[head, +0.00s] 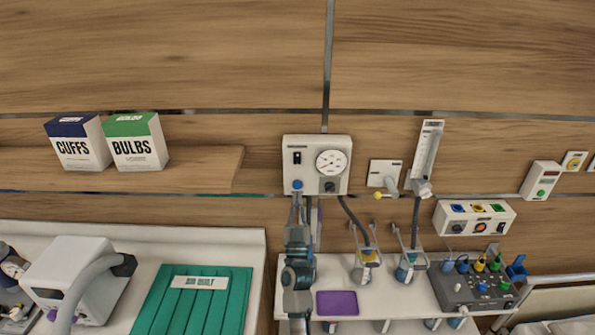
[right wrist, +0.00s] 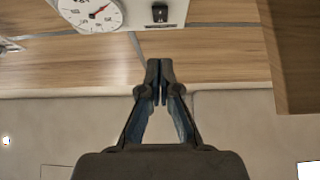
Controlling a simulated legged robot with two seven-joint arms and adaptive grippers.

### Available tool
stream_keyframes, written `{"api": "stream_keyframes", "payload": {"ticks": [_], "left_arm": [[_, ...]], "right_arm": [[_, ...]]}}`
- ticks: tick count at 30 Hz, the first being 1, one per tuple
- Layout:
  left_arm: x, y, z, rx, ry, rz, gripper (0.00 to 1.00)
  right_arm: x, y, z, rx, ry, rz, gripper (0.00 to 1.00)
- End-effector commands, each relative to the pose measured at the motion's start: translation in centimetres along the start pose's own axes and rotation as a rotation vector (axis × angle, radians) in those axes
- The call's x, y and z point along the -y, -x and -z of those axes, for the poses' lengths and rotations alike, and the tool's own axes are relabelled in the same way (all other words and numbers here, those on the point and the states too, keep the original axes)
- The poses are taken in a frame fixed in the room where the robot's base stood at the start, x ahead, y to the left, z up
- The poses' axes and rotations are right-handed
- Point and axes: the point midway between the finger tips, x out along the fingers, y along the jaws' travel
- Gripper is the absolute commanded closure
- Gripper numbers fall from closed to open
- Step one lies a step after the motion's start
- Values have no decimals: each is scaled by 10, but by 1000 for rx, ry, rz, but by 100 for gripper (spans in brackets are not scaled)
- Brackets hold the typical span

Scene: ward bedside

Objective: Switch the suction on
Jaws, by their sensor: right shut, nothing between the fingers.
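The suction unit (head: 316,145) is a white box on the wall rail in the head view. It has a black rocker switch (head: 297,157) at its upper left and a round gauge (head: 331,162) at its right. A blue round part (head: 297,185) sits at its lower left. My right gripper (head: 297,198) is shut and empty, its tips just below the unit's lower left. In the right wrist view the shut fingertips (right wrist: 160,68) appear apart from the unit (right wrist: 135,14), whose black switch (right wrist: 160,13) and gauge (right wrist: 95,12) show at the top. I cannot tell the switch's position.
A flowmeter (head: 425,155) and a white wall outlet (head: 384,174) are right of the unit. Below are a shelf with jars (head: 365,268), a purple pad (head: 337,303) and a grey connector box (head: 475,287). Boxes of cuffs (head: 78,143) and bulbs (head: 137,142) stand on the left shelf.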

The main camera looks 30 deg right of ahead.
Motion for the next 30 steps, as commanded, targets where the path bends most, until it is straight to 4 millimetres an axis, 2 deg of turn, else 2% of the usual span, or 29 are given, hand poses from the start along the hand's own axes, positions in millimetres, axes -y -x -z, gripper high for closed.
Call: {"api": "stream_keyframes", "payload": {"ticks": [1,9,12,19,30], "left_arm": [[0,5,1,-1,0,0,60],[0,18,3,-2,0,0,60],[0,19,4,-2,0,0,60],[0,21,4,-2,0,0,60],[1,20,4,-3,0,0,60]], "right_arm": [[0,-14,3,-3,1,0,100],[0,-71,3,-2,1,0,100],[0,-81,-11,1,3,2,100],[0,-94,-26,0,1,1,100],[0,-95,-28,0,0,1,100]]}}
